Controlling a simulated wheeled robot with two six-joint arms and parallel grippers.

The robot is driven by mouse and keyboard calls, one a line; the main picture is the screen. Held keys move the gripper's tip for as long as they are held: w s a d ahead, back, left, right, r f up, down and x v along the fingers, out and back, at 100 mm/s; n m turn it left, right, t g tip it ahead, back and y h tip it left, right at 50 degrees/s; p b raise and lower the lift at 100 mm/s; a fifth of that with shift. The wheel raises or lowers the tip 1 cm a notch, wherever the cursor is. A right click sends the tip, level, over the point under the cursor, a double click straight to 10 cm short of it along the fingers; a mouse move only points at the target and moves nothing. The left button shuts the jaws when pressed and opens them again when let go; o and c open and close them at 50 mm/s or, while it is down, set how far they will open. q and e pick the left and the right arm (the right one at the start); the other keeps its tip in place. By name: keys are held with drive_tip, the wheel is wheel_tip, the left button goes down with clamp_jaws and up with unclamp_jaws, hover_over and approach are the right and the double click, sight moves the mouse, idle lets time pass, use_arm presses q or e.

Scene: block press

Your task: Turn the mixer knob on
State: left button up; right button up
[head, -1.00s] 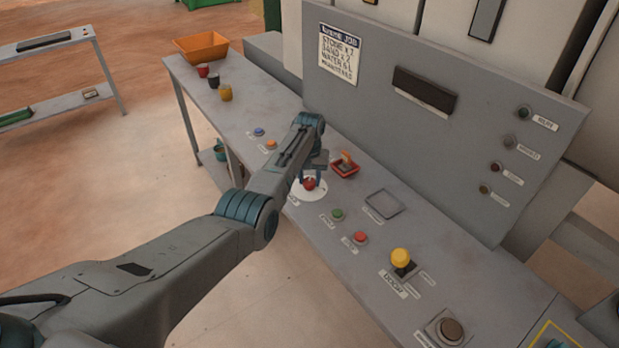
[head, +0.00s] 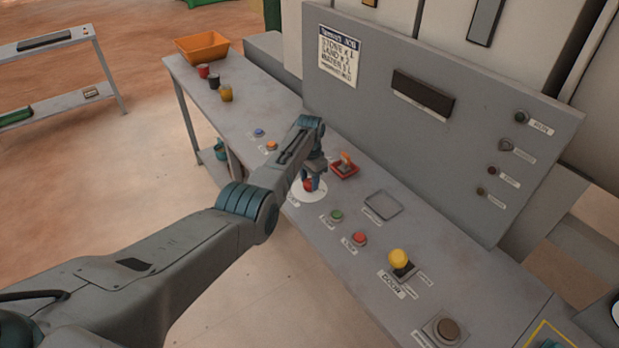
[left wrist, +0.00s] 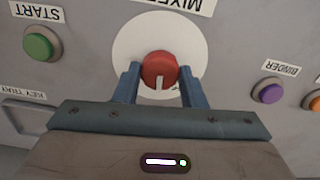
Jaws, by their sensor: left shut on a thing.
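The mixer knob is a red round knob (left wrist: 160,72) with a white pointer line, on a white disc (left wrist: 123,48) under a partly cut-off label that begins "MIXE" (left wrist: 165,5). In the left wrist view the pointer line runs toward the gripper side. My left gripper (left wrist: 160,82) has one finger on each side of the knob and is shut on it. In the head view the left gripper (head: 312,184) reaches down onto the knob, which is mostly hidden behind the fingers. My right gripper is in neither view.
Nearby on the console are a green START button (left wrist: 38,43), a purple BINDER button (left wrist: 268,92), a red button (head: 360,238), a yellow-topped lever (head: 398,257) and a red-orange switch (head: 345,165). An orange bin (head: 203,47) and small cups stand at the far end.

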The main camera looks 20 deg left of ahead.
sight(309, 182)
use_arm(q)
drive_tip(key=m, duration=0.3)
drive_tip(key=shift+m, duration=0.4)
drive_tip(key=m, duration=0.3)
drive_tip(key=shift+p, duration=0.35)
drive_tip(key=shift+r+m, duration=0.1)
drive_tip(key=shift+m, duration=1.5)
drive_tip(key=o, duration=1)
drive_tip(key=shift+r, duration=0.3)
wheel_tip(309, 182, up, 10)
drive_tip(key=b, duration=0.1)
